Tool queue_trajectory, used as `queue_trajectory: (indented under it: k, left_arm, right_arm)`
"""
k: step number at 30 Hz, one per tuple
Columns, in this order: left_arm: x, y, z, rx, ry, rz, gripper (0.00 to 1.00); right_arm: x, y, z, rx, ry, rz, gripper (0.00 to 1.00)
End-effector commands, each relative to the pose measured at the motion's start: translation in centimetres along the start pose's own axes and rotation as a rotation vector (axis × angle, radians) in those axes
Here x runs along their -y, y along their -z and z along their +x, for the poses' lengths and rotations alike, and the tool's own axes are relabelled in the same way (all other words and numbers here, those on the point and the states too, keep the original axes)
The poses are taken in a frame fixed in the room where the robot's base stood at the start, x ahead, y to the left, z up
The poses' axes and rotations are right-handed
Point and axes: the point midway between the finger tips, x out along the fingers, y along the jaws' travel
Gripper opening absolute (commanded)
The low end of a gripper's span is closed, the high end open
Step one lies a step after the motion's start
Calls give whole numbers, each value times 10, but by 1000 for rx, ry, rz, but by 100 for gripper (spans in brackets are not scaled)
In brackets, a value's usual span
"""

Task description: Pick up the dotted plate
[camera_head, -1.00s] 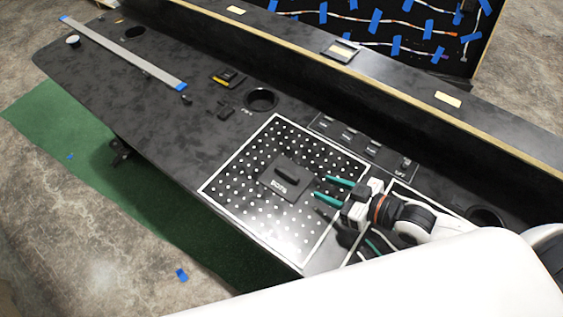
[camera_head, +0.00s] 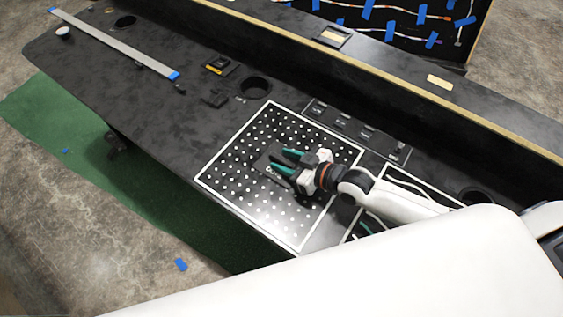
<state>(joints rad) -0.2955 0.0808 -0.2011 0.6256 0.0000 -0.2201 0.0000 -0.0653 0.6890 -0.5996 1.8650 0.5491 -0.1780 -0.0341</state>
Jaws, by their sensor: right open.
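The dotted plate (camera_head: 240,165) is a black square panel with rows of white dots and a white border, lying in the console top. A small dark block with a handle and white lettering (camera_head: 270,169) sits at its middle. My right gripper (camera_head: 281,163) is open, its two green-tipped fingers over the middle block, pointing left. The fingers and wrist hide most of the handle. I cannot tell whether the fingers touch it or straddle it. My left gripper is not in view.
A row of small labelled switches (camera_head: 345,122) lies behind the plate. A round hole (camera_head: 254,87) and a yellow-marked switch (camera_head: 217,65) are further left. A grey strip with blue ends (camera_head: 115,42) lies at the far left. A raised ledge (camera_head: 400,77) runs along the back.

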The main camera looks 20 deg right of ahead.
Motion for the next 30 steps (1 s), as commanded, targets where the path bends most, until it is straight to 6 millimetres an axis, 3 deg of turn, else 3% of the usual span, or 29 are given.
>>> queue_trajectory:
  k: [5,13,25,30]
  left_arm:
    - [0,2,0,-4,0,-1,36]
    - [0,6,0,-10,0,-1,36]
    - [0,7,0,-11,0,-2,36]
    - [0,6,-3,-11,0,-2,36]
  right_arm:
    - [0,0,0,-1,0,0,40]
    - [0,0,0,-1,0,0,0]
    - [0,-3,0,6,0,-1,0]
    - [0,-19,-6,9,-1,-1,0]
